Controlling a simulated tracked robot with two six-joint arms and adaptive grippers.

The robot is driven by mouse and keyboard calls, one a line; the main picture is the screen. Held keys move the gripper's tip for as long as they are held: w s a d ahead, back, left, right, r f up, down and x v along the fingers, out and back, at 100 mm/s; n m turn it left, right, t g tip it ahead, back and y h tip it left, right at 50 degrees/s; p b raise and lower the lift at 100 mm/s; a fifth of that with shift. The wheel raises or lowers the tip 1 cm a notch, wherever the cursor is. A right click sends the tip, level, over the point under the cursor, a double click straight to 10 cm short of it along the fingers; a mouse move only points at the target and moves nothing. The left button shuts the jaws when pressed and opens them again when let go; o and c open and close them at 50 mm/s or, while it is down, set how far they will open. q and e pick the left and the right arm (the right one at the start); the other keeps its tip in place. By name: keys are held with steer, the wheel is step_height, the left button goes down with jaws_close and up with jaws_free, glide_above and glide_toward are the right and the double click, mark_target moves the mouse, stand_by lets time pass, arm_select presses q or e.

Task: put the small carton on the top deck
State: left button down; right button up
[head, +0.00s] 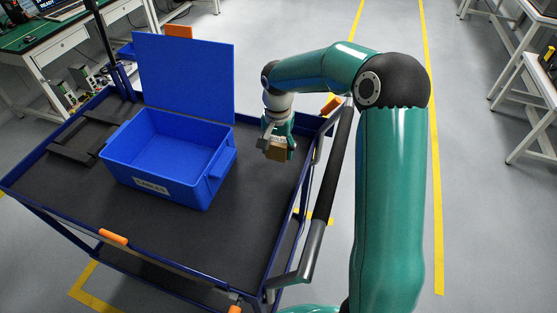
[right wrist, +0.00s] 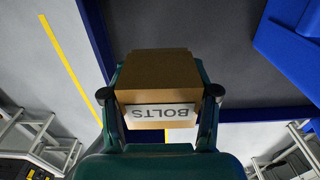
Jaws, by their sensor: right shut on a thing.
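My right gripper (head: 277,146) is shut on a small brown carton (head: 276,153) at the right side of the cart's top deck (head: 262,190). In the right wrist view the carton (right wrist: 156,75) sits between both fingers, with a white label reading BOLTS. The dark deck (right wrist: 215,65) shows behind it there, with its blue edge. The carton appears above the deck or very near it; I cannot tell whether it touches. My left gripper is not in view.
A blue bin (head: 165,160) with a raised lid (head: 185,75) stands on the deck, left of the carton. A black tray frame (head: 85,140) lies at the far left. The cart's handle (head: 332,165) runs along the right. The front of the deck is clear.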

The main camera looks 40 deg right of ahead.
mark_target(278, 168)
steer(key=shift+f, duration=2.7)
steer(key=shift+f, duration=0.1)
steer(key=o, duration=1.3)
step_height(278, 168, up, 12)
steer(key=shift+r, duration=0.1)
